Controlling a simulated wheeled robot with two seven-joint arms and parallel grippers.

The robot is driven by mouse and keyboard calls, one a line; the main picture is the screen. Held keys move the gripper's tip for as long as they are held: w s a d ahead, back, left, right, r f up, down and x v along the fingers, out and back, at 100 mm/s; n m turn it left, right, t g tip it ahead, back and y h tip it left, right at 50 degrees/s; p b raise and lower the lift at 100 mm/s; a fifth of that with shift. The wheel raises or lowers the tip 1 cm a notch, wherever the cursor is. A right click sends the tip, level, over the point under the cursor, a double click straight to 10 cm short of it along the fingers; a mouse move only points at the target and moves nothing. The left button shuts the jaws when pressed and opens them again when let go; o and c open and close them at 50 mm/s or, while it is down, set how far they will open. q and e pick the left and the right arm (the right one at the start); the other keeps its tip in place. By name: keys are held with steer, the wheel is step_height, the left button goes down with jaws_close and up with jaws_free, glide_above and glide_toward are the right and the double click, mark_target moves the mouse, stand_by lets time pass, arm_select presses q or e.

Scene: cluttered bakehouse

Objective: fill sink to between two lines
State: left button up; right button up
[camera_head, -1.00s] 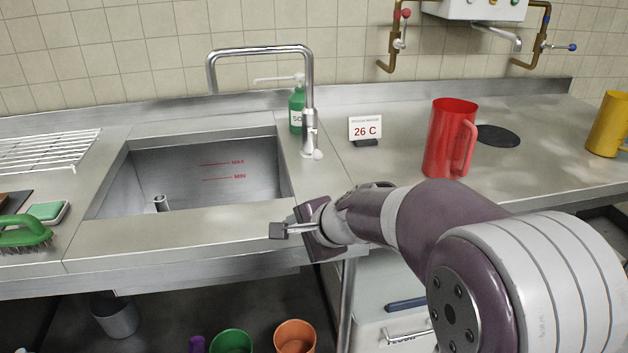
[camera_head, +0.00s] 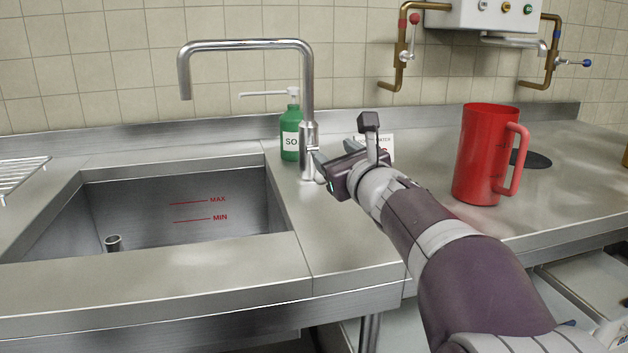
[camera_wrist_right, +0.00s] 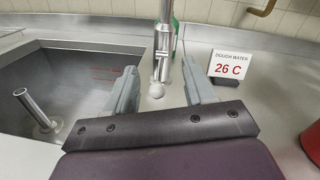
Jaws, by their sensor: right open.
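The steel sink (camera_head: 285,232) has red MAX (camera_head: 190,203) and MIN (camera_head: 195,220) lines on its inner wall. I see no water in it or flowing from the spout. A short standpipe (camera_head: 113,242) stands inside. The curved tap (camera_head: 307,90) rises behind the sink's right corner, its spout over the basin. A small round-ended lever (camera_wrist_right: 156,90) is low on its body. My right gripper (camera_head: 343,142) is open and empty, just right of the tap base. In the wrist view its fingers (camera_wrist_right: 160,78) point at the tap base, with the lever between them. My left gripper is not in view.
A green soap bottle (camera_head: 290,132) stands behind the tap. A "26 C" card (camera_wrist_right: 228,66) stands right of it, mostly hidden by my gripper in the head view. A red jug (camera_head: 480,155) stands to the right. A wire rack (camera_head: 18,172) lies at left.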

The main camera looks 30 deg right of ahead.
mark_target(321, 177)
step_height(321, 177, down, 7)
steer(key=b, duration=0.3)
steer(key=shift+s+b, duration=0.1)
steer(key=shift+b, duration=0.2)
steer(key=w, duration=0.5)
steer(key=w+d, duration=0.1)
steer(key=w, duration=0.1)
steer(key=shift+w, duration=0.2)
